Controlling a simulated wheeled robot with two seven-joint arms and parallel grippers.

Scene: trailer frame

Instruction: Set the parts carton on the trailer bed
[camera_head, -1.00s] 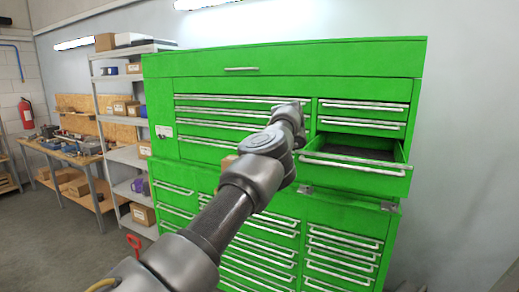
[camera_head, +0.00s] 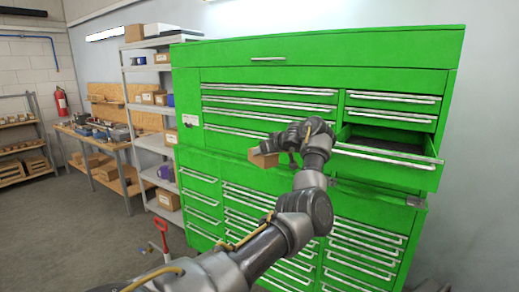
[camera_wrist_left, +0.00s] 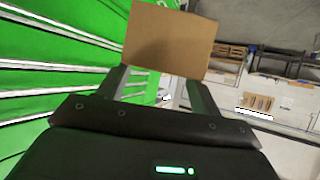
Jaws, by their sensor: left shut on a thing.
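The parts carton (camera_wrist_left: 170,40) is a plain brown cardboard box. In the left wrist view it sits at the ends of my left gripper's two fingers (camera_wrist_left: 160,78), which are shut on it. In the head view the carton (camera_head: 263,158) shows as a small brown piece left of my left gripper (camera_head: 281,152), held in the air in front of the green tool cabinet; my wrist hides part of it. The trailer bed is not in view. My right gripper is not in view.
The green cabinet (camera_head: 240,144) fills the middle, with an open drawer (camera_head: 390,160) at right. Grey shelving (camera_head: 150,142) with boxes and a workbench (camera_head: 124,145) stand to the left. A red-handled tool (camera_head: 161,226) stands before the cabinet. The grey floor (camera_head: 75,235) at left is clear.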

